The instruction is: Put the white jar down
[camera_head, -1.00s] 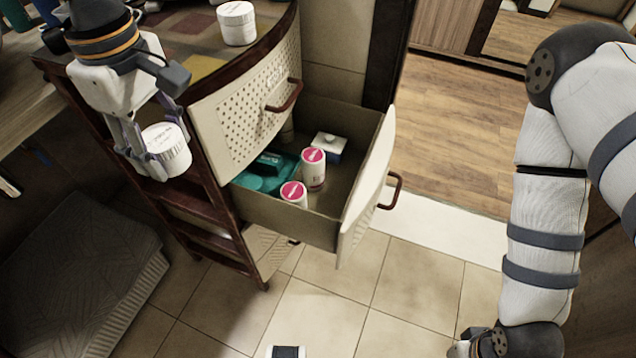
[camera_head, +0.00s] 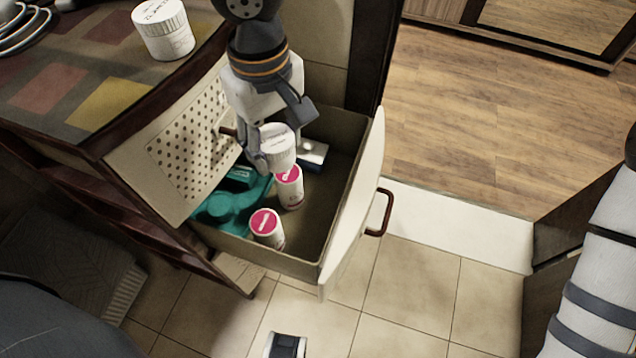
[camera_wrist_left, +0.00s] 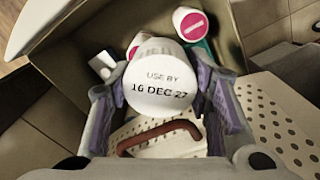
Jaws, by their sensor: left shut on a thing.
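The white jar (camera_head: 277,146) is held in my left gripper (camera_head: 266,155), above the open drawer (camera_head: 345,190). In the left wrist view the jar (camera_wrist_left: 160,90) shows its lid, printed "USE BY 16 DEC 27", between the two fingers (camera_wrist_left: 160,105). In the drawer lie two white containers with pink lids, one nearer (camera_head: 267,228) and one farther (camera_head: 289,187), a teal item (camera_head: 232,203) and a white-and-blue box (camera_head: 312,154). The jar partly hides the drawer's inside behind it. My right gripper is out of view.
Another white jar (camera_head: 163,28) stands on the cabinet top (camera_head: 60,90). The drawer's front panel with its handle (camera_head: 381,212) sticks out over the tiled floor. A perforated upper drawer front (camera_head: 190,145) is beside my left gripper. Free floor lies to the right.

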